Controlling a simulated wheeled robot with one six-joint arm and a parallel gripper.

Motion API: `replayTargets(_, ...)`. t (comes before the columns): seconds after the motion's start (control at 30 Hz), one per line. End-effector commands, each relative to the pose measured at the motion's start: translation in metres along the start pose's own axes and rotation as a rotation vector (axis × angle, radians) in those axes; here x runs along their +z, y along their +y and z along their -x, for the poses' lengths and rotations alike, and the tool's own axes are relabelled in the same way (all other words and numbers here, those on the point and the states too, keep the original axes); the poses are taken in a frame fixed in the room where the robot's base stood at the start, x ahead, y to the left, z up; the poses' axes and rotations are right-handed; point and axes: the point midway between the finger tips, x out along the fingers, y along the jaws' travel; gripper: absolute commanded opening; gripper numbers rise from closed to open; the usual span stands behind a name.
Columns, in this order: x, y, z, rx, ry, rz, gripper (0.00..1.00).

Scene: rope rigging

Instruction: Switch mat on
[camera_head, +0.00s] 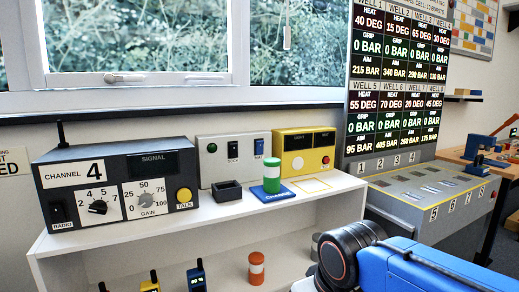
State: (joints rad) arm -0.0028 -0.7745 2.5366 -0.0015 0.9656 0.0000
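A pale grey switch box (216,163) stands on the white shelf top against the wall. It has a dark green round lamp (211,148), a black rocker switch (233,150) and a blue rocker switch (259,147). The small labels under the switches are too small to read surely. A blue mat (284,195) lies in front, with a green and white cylinder (272,172) upright on it. Which way each switch is set cannot be told. My blue and black arm enters at the lower right; my gripper's fingers are not visible.
A radio unit (62,178) stands left of the box, and a small black open tray (227,190) in front of it. A yellow unit (303,140) stands to the right. Handsets and an orange and white cylinder (256,268) are on the lower shelf. A console (380,165) stands farther right.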

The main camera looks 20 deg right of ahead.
Motion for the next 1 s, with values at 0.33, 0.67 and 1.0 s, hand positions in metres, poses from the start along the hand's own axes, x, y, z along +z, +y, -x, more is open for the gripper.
replayTargets(0.33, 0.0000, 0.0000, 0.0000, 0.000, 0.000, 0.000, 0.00)
replayTargets(0.67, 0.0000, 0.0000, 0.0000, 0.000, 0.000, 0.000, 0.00)
replayTargets(1.0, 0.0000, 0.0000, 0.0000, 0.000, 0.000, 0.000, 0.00)
